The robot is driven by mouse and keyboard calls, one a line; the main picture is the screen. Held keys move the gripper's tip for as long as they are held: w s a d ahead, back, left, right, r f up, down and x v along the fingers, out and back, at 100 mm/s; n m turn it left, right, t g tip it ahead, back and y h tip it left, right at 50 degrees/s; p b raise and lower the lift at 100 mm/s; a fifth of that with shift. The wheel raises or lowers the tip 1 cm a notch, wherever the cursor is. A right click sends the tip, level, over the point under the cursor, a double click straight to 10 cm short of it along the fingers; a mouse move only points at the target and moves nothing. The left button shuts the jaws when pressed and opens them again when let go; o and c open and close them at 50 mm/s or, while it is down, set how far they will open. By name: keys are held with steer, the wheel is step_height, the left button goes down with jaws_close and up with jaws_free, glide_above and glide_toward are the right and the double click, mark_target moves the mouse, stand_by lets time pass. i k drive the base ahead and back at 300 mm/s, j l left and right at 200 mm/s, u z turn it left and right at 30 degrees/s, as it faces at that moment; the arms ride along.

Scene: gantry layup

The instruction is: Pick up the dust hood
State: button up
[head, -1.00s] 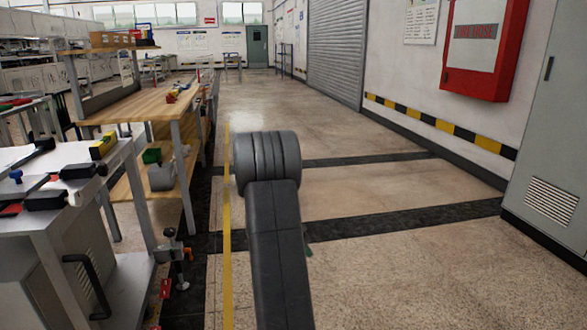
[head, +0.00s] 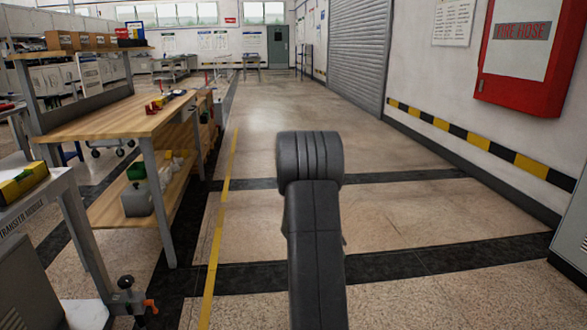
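I cannot make out a dust hood in the head view. Part of my own dark grey arm rises from the bottom centre to a rounded, ribbed joint. My gripper is not visible, so I cannot see its fingers or whether it holds anything.
A wooden workbench (head: 120,117) with a lower shelf (head: 110,207) stands at left. The corner of a grey transfer module table (head: 75,205) is nearer. A red fire hose cabinet (head: 530,50) hangs on the right wall. The floor aisle (head: 390,215) ahead is clear.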

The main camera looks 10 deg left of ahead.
mark_target(137, 199)
steer(key=i+j+u, duration=0.1)
steer(key=i+u, duration=0.25)
steer(key=i, duration=0.2)
steer(key=i+u, duration=0.35)
steer(key=i, duration=0.2)
steer(key=i+l+u, duration=0.2)
steer(key=i+u, duration=0.65)
steer(key=i+l+u, duration=0.25)
steer(key=i+u, duration=0.2)
steer(key=i, duration=0.2)
steer(key=i+l+u, duration=0.4)
steer(key=i+l, duration=0.15)
steer(key=i, duration=0.05)
